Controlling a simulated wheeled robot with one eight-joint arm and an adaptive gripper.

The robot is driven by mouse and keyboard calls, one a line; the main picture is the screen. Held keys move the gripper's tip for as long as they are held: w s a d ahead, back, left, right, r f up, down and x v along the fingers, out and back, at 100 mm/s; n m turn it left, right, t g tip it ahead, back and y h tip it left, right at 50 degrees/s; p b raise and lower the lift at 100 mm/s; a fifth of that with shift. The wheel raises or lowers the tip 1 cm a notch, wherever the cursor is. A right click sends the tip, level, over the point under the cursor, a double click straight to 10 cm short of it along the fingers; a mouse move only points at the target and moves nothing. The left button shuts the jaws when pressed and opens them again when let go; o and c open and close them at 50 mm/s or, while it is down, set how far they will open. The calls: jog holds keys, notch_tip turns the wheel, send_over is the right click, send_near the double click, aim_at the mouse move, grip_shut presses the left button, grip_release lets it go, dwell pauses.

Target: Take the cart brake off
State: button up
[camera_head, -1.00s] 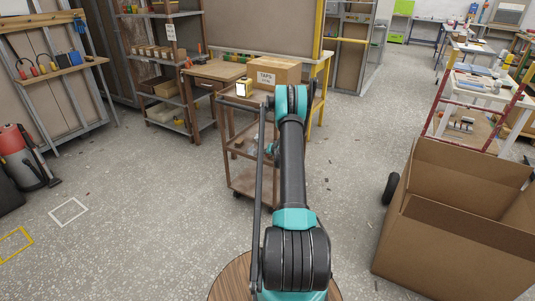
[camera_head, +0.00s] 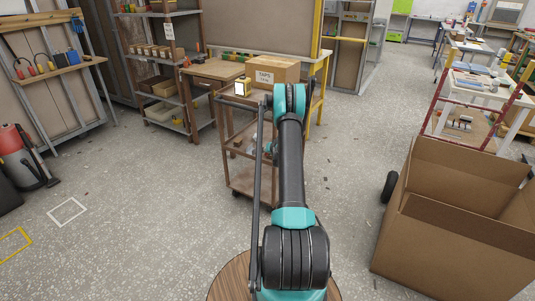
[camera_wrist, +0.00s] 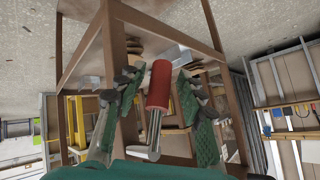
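Gaps show between handle and pads.
A large open cardboard box (camera_head: 455,235) stands at the right, near a dark wheel (camera_head: 390,187). A shelf rack (camera_head: 170,115) and wooden table (camera_head: 215,70) stand behind the cart at the left. A red-and-black machine (camera_head: 22,160) is at the far left. The floor between is mostly clear.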

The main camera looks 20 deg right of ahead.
jog(key=v, duration=0.8)
jog(key=shift+c, duration=0.2)
